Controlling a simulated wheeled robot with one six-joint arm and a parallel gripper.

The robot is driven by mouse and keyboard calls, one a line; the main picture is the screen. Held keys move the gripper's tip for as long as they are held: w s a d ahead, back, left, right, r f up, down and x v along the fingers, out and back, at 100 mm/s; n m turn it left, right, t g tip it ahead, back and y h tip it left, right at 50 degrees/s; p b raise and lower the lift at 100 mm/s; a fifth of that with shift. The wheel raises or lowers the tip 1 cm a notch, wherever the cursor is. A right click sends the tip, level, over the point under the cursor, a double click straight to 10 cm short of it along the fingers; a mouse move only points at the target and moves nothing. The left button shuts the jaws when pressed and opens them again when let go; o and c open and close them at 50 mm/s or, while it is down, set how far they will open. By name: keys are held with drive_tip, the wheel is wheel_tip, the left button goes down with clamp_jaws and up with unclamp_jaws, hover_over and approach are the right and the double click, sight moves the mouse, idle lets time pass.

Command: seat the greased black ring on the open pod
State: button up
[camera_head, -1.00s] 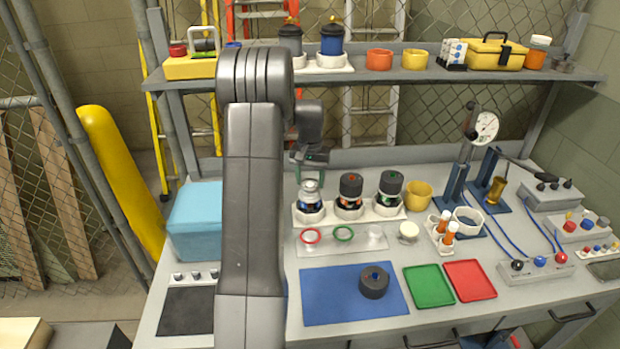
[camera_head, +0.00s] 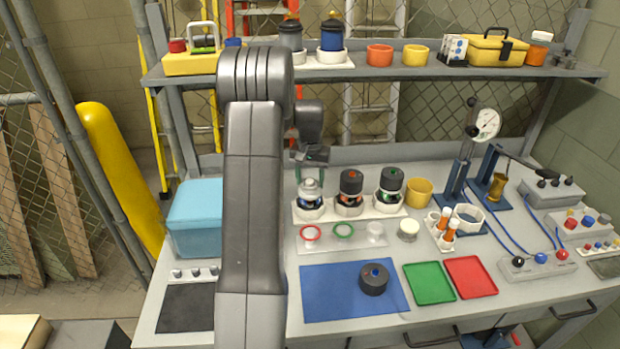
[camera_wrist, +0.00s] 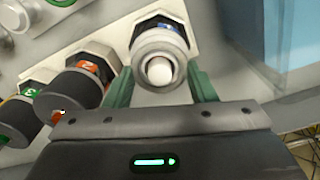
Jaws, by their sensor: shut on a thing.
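The open pod (camera_head: 310,192) stands upright in the left seat of a white rack, with a silver collar and no dark cap. In the wrist view the open pod (camera_wrist: 160,62) shows its pale round centre between the green fingers. My gripper (camera_head: 311,174) is directly over or around the pod's top; I cannot tell if it touches the pod. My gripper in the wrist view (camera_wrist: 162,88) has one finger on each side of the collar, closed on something. The black ring does not show clearly; what lies between the fingertips is partly hidden.
Two dark-capped pods, red-marked (camera_head: 350,186) and green-marked (camera_head: 390,185), stand close on the right. A clear tray (camera_head: 328,246) in front holds a red ring and a green ring. A blue box (camera_head: 196,215) stands left. A blue mat (camera_head: 335,302) with a dark knob lies in front.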

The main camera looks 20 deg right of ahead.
drive_tip(key=o, duration=1)
wheel_tip(320, 180, up, 14)
drive_tip(key=shift+f+b, duration=0.1)
drive_tip(key=shift+b, duration=0.85)
wheel_tip(320, 180, down, 14)
drive_tip(key=shift+r+p, duration=0.1)
drive_tip(key=shift+p, duration=0.9)
drive_tip(key=shift+r, duration=0.1)
drive_tip(key=shift+r, duration=0.1)
